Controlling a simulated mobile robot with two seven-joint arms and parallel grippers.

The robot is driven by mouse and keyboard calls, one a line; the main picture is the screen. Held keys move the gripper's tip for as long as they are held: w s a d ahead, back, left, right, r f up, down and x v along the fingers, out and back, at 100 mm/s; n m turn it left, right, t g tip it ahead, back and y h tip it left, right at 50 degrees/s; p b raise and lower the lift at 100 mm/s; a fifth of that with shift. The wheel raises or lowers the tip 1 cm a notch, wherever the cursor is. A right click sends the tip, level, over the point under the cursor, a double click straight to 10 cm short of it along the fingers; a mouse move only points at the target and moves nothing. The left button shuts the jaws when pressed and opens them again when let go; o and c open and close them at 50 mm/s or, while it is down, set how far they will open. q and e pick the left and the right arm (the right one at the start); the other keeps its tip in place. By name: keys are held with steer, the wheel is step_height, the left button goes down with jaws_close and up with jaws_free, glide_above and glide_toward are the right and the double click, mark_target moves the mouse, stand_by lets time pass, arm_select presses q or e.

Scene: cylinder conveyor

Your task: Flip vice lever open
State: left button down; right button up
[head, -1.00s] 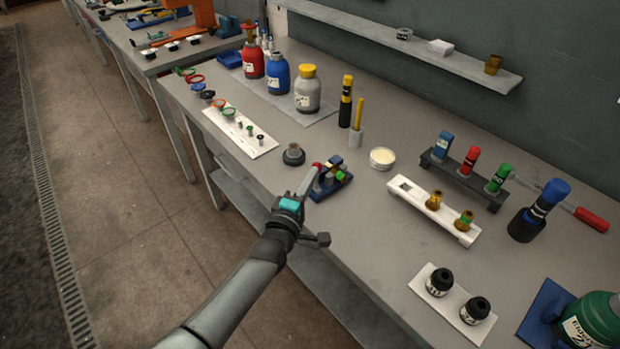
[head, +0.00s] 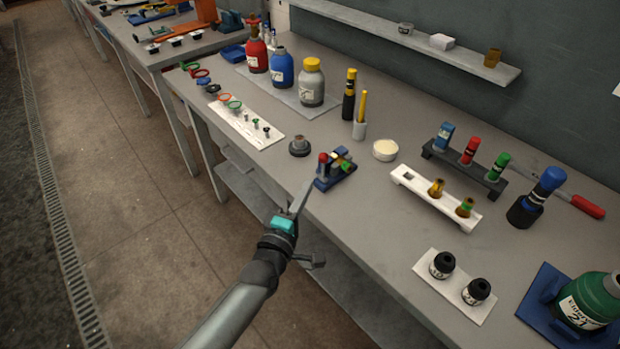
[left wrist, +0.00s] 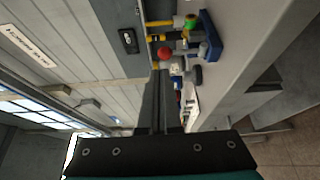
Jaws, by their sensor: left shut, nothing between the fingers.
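The vice (head: 336,178) sits near the front edge of the bench. It has a blue base, and a lever with a red knob (head: 323,157) stands up on its left side. Yellow and green parts show at its right. My left gripper (head: 307,186) is shut and empty, its fingertips just in front and left of the vice, apart from the red knob. In the left wrist view the shut fingers (left wrist: 160,98) point toward the red knob (left wrist: 165,54) and the blue base (left wrist: 210,36). My right gripper is not in view.
A dark round holder (head: 299,146) stands left of the vice, and a cream-topped round dish (head: 385,150) behind it to the right. A white rack (head: 411,181) with vials lies right. Bottles stand at the back.

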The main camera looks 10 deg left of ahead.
arm_select(q)
steer(key=shift+s+a+r, duration=0.1)
steer(key=shift+s+a, duration=0.1)
steer(key=shift+s, duration=0.7)
steer(key=shift+s+a+r, duration=0.1)
steer(key=shift+s+a, duration=0.1)
steer(key=shift+s, duration=0.75)
steer(key=shift+s+a, duration=0.2)
steer(key=shift+s, duration=0.7)
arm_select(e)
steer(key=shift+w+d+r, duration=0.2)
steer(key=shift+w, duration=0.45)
